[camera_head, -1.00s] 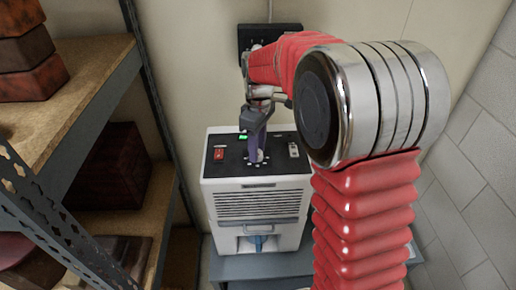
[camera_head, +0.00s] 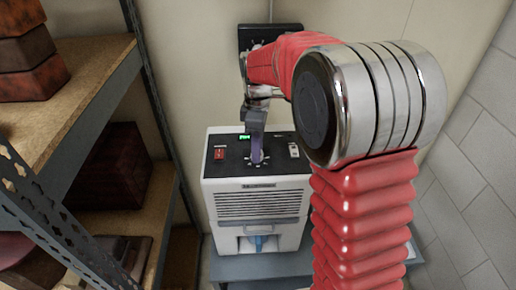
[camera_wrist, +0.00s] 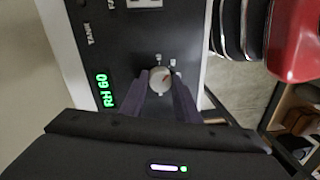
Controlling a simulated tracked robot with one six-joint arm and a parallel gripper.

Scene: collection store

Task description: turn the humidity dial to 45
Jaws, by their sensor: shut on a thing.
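The humidity dial (camera_wrist: 160,80) is a small round pale knob on the black top panel of the white dehumidifier (camera_head: 257,205). A reddish mark shows on its face, and small pale marks ring it. My gripper (camera_wrist: 159,84) is shut on the dial, one purple finger on each side. In the head view my gripper (camera_head: 257,158) reaches down to the panel and hides most of the dial. The green display (camera_wrist: 104,91) beside the dial reads RH 60 in the wrist view.
A red switch (camera_head: 219,153) sits left on the panel and a pale switch (camera_head: 293,150) sits right. The dehumidifier stands on a grey surface (camera_head: 240,269). A shelf rack (camera_head: 160,110) with dark boxes is at left. A black wall box (camera_head: 262,36) is behind.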

